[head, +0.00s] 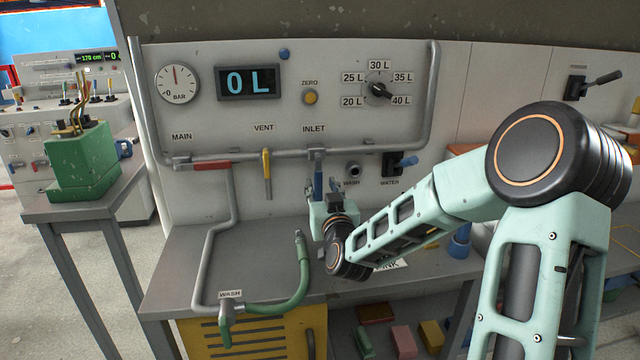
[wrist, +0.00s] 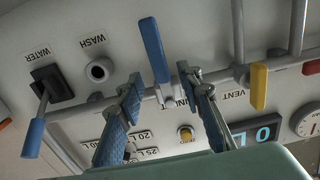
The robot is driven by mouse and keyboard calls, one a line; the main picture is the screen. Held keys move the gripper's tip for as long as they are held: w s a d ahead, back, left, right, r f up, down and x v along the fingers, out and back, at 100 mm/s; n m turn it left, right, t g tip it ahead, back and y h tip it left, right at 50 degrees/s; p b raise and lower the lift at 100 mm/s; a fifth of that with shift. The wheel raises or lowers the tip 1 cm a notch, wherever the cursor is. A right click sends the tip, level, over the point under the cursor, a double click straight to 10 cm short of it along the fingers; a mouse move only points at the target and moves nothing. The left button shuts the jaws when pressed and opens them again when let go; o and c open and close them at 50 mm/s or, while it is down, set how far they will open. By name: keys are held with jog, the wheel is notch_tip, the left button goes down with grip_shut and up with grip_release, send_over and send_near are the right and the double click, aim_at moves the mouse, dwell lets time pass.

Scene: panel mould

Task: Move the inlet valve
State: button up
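The inlet valve has a blue lever (head: 318,182) that hangs down from the pipe under the INLET label. In the upside-down wrist view the same lever (wrist: 153,50) is slightly tilted, its pivot end in line with the gap between my fingertips. My gripper (head: 322,190) is in front of the lever and partly hides it in the head view. In the wrist view my gripper (wrist: 166,86) is open, with one blue-padded finger on each side of the gap and nothing held. Whether a finger touches the lever cannot be told.
The yellow vent lever (head: 267,174) hangs down to the left. The red main lever (head: 205,166) lies along the pipe. The wash outlet (head: 353,169) and blue-tipped water switch (head: 407,162) are close on the right. A green hose (head: 290,300) stands below. The display (head: 248,83) reads 0 L.

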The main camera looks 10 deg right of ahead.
aim_at(318, 178)
jog(key=shift+w, duration=1.4)
grip_shut()
